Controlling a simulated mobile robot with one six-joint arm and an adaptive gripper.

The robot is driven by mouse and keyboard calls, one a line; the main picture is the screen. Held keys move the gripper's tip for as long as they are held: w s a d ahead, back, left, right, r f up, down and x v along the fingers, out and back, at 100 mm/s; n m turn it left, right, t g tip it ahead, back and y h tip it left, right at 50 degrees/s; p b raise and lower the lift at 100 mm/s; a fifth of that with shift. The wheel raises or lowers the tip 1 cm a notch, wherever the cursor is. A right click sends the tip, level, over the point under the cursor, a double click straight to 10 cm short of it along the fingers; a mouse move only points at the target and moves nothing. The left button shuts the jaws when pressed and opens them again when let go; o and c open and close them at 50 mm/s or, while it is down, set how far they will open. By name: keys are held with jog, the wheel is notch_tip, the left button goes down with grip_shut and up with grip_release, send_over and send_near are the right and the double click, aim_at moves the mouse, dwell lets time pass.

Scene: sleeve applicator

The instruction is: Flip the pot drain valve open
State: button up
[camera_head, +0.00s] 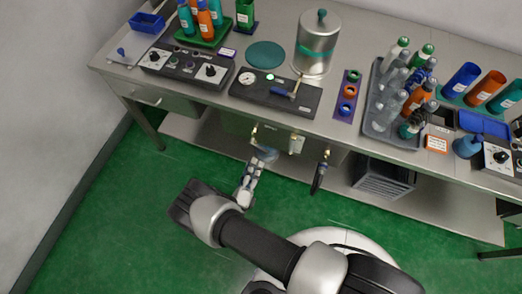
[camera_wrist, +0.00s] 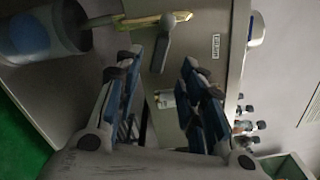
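In the head view, a silver pot (camera_head: 318,48) with a teal band stands on the bench. A blue-handled lever (camera_head: 283,92) lies in front of it by a thin brass pipe. I cannot tell for certain which fitting is the pot drain valve. My gripper (camera_head: 262,157) is low, in front of the bench edge, near a brass fitting (camera_head: 254,131) and apart from the blue lever. In the wrist view my gripper (camera_wrist: 160,65) has its fingers spread. A grey lever (camera_wrist: 168,40) with a brass pipe (camera_wrist: 135,21) lies just beyond the fingertips. Nothing is visibly held.
Below the bench front hang a pale fitting (camera_head: 297,143) and a dark handle (camera_head: 318,179). A grey tray (camera_head: 378,128) of bottles and a control box (camera_head: 185,65) stand on top. A dark crate (camera_head: 384,183) is on the lower shelf. Green floor is clear at left.

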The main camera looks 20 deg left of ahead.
aim_at(261, 150)
jog(key=w, duration=0.2)
jog(key=w+b, duration=0.1)
jog(key=w, duration=0.5)
jog(key=shift+w+d+b, duration=0.15)
jog(key=shift+d+b, duration=0.15)
jog(key=shift+b, duration=0.05)
grip_shut()
